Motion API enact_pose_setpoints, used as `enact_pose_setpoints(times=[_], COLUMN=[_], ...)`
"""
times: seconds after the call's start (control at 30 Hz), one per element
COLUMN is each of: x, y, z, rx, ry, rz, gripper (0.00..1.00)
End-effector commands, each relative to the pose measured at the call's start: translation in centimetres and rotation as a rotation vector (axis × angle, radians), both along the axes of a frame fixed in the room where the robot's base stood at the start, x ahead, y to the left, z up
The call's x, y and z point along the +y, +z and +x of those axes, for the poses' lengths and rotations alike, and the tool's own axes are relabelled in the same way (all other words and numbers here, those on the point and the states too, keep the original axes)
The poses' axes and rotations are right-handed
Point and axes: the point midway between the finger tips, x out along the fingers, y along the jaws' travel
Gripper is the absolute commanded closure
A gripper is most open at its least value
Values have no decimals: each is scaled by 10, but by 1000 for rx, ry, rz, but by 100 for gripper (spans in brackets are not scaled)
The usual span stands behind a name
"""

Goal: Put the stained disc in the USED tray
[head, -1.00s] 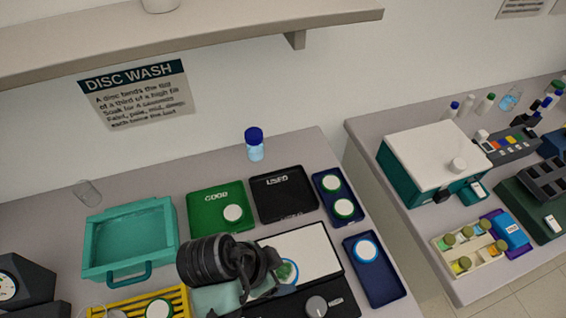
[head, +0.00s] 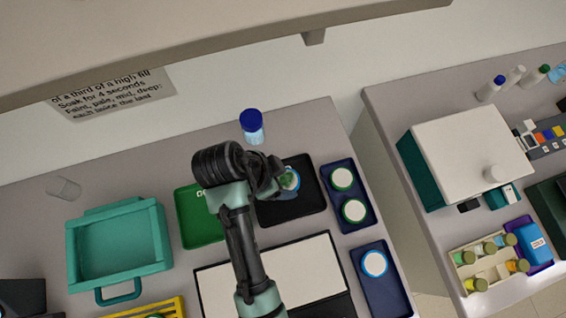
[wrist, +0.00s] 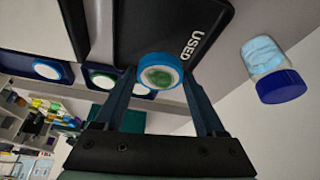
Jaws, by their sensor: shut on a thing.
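The stained disc (head: 290,180) has a blue rim and a green-stained middle. My gripper (head: 284,179) is shut on it, over the black USED tray (head: 312,202). In the wrist view the disc (wrist: 160,77) sits between my two fingertips (wrist: 158,84), with the dark tray (wrist: 150,28) and its USED lettering behind it. I cannot tell how high the disc is above the tray floor. My wrist and arm hide part of the tray in the head view.
A blue-capped bottle (head: 252,127) stands behind the USED tray. The green GOOD tray (head: 197,232) is to the left, partly behind my arm. A navy rack (head: 349,182) with two white discs is to the right. A white panel (head: 310,268) lies in front.

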Motion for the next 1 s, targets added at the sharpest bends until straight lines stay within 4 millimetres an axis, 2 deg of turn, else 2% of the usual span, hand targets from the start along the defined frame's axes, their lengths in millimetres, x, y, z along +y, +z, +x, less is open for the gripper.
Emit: enact_pose_setpoints(times=[0.1,0.23,0.5,0.87,0.9,1.0], x=[0,0,0,0,0,0], y=[-17,-28,-63,-68,-68,-67], z=[-1,0,0,0,0,0], rx=[2,0,0,-2,-2,-1], ry=[1,0,0,-1,-1,0], rz=[0,1,1,2,2,2], gripper=[81,81,81,81,26,8])
